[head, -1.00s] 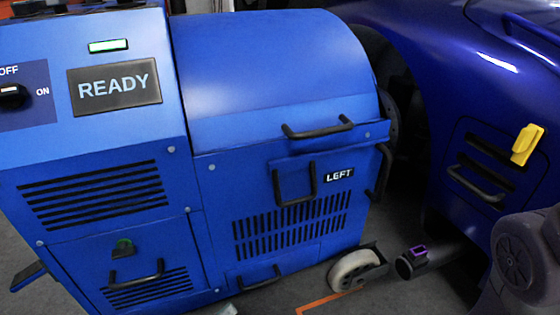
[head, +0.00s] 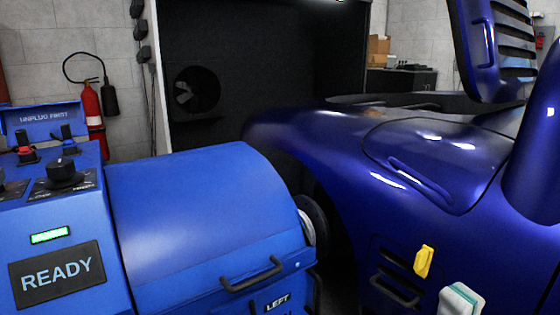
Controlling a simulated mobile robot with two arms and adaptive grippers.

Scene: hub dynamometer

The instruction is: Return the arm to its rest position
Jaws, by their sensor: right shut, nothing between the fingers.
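My right gripper (head: 461,299) shows only as a pale, teal-edged tip at the bottom edge of the head view, right of centre. It is shut, and I see nothing held in it. It appears in front of the blue vehicle's side (head: 500,255), below and right of a yellow piece (head: 424,261). I cannot tell the gap between the gripper and the vehicle. The rest of the right arm is out of frame. My left gripper is not in view.
The blue dynamometer cabinet (head: 190,215) with its READY display (head: 57,275) and black handle (head: 252,274) fills the lower left. A red fire extinguisher (head: 92,105) hangs on the wall. A dark fan enclosure (head: 260,70) stands behind. The vehicle's raised panel (head: 495,50) is upper right.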

